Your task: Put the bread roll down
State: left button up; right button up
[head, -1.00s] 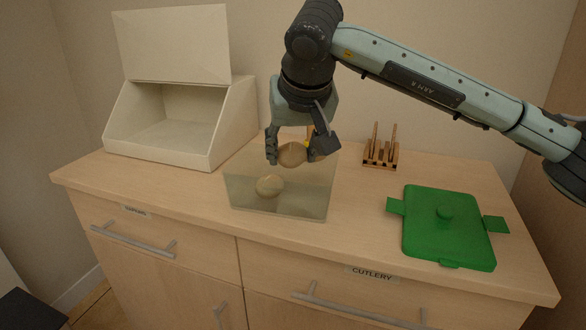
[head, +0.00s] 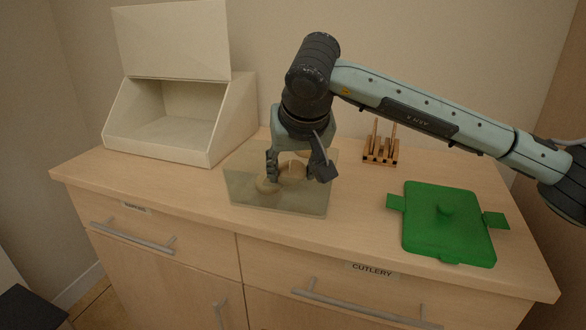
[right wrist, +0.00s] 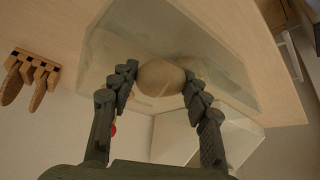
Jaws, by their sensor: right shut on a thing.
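My right gripper (head: 294,170) points down into the clear, open-topped box (head: 285,205) on the counter. It is shut on a pale brown bread roll (head: 292,171), which sits low between the fingers. In the right wrist view the bread roll (right wrist: 160,78) is pinched between both fingertips, with the box's clear walls around it. My left gripper is not in view.
A cream bread bin (head: 165,140) with its lid up stands left of the box. A green lid (head: 447,235) lies at the right. The counter (head: 350,215) between box and lid is clear.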

jog(key=shift+f, duration=0.25)
jog(key=o, duration=1.1)
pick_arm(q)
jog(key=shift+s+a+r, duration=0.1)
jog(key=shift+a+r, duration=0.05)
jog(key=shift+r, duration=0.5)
pick_arm(e)
jog(key=shift+o, duration=0.2)
jog(key=shift+r, duration=0.15)
jog(key=shift+r+p, duration=0.6)
pick_arm(q)
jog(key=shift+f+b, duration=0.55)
jog(key=shift+b, duration=0.05)
pick_arm(e)
jog(key=v, duration=1.1)
jog(key=shift+s+r, duration=0.15)
jog(key=shift+s, duration=0.1)
